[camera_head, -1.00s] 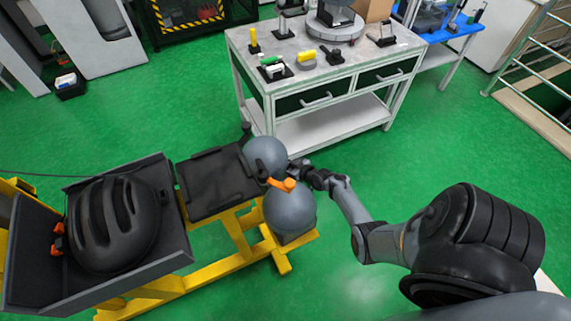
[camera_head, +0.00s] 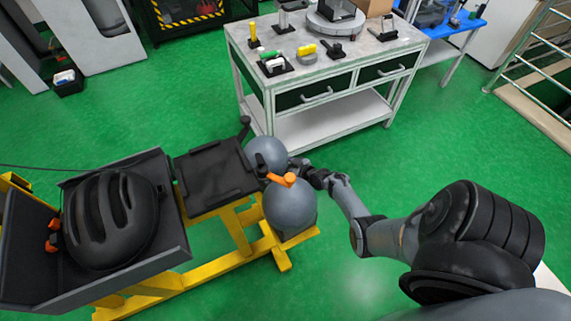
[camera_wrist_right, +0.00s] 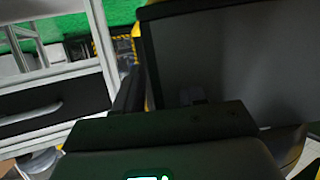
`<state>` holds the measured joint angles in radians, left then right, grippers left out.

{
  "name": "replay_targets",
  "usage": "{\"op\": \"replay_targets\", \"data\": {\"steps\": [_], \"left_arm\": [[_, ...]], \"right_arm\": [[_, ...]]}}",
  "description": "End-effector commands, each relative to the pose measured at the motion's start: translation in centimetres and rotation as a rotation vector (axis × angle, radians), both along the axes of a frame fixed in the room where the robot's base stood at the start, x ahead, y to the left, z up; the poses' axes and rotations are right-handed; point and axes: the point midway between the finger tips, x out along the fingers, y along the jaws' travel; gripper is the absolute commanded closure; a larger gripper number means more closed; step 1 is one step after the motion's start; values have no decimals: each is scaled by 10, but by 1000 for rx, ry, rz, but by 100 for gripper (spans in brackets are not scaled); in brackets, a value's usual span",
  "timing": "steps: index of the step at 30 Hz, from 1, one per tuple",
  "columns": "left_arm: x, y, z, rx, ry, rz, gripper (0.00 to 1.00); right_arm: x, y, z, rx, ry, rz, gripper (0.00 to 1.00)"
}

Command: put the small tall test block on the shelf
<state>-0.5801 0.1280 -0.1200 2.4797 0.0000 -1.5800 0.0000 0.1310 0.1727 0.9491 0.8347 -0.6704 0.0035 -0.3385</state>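I cannot make out the small tall test block for certain in either view. A white bench (camera_head: 245,75) stands at the top centre, with an open lower shelf (camera_head: 335,125) that looks empty. My right arm comes in from the right, and its wrist end (camera_head: 305,172) is low beside two grey round forms (camera_head: 291,207). Its fingers are hidden behind or among these forms. In the right wrist view the dark gripper body (camera_wrist_right: 165,140) fills the bottom, and no fingertips or held thing can be made out. My left gripper is not in view.
A black helmet (camera_head: 112,220) lies in a grey tray on a yellow frame (camera_head: 220,262) at the left. An orange handle (camera_head: 283,180) stands by the round forms. Several small tools cover the bench top. Green floor is clear between bench and arm.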

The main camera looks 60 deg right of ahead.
Motion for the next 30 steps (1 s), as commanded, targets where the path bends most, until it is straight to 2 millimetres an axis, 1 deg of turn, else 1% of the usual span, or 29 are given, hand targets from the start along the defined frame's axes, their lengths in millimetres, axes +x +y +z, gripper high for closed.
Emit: {"op": "replay_targets", "data": {"steps": [8,11,14,21,27,30], "left_arm": [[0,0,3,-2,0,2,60],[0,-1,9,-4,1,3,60],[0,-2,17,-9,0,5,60],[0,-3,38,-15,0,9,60],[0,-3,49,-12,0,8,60],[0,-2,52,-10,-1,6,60]], "right_arm": [[0,0,3,0,0,0,60],[-7,2,7,0,2,0,60],[-20,4,13,-1,2,1,60],[-60,14,31,-1,4,1,60],[-88,20,41,0,2,0,60],[-98,22,45,0,2,0,60]]}}
